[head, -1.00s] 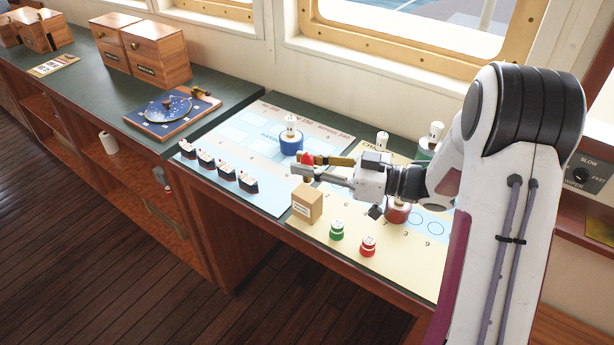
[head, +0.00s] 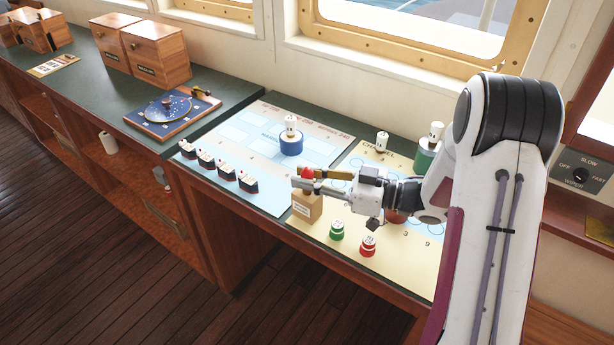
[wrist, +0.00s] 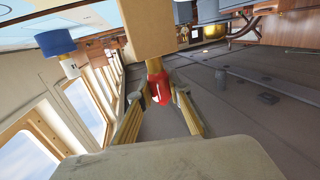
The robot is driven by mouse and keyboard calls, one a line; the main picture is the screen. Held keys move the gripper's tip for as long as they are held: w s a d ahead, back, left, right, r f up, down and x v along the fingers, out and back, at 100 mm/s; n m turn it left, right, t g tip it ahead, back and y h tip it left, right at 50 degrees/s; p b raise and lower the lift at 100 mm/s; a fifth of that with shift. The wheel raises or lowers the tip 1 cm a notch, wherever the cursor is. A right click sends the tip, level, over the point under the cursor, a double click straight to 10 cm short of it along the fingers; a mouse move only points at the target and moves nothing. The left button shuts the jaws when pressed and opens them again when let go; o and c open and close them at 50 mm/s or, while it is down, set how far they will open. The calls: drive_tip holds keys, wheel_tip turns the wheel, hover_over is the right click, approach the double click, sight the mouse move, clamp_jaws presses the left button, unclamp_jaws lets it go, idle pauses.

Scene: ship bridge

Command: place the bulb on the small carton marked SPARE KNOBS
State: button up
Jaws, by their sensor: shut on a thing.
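The red bulb (head: 307,174) is held between the fingertips of my gripper (head: 300,178), which is shut on it. The bulb is upright, with its red glass up, directly above the small carton (head: 307,208). In the wrist view, the red bulb (wrist: 158,88) sits between both fingers, and its brass base meets the edge of the carton (wrist: 160,28) in the picture. I cannot tell whether base and carton touch. The carton stands on the yellow chart, its printed label too small to read.
Green (head: 337,229) and red (head: 368,245) capped pieces stand right of the carton. Several dark ship-like blocks (head: 222,172) line the blue chart at left. A blue round piece (head: 291,144) with a white top stands behind. The chart's front edge is close to the carton.

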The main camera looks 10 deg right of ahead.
drive_tip(key=o, duration=0.8)
drive_tip(key=shift+r, duration=0.1)
drive_tip(key=shift+v, duration=1.3)
drive_tip(key=shift+s+d+r, duration=0.1)
drive_tip(key=shift+d+r, duration=0.1)
drive_tip(key=shift+r, duration=3.35)
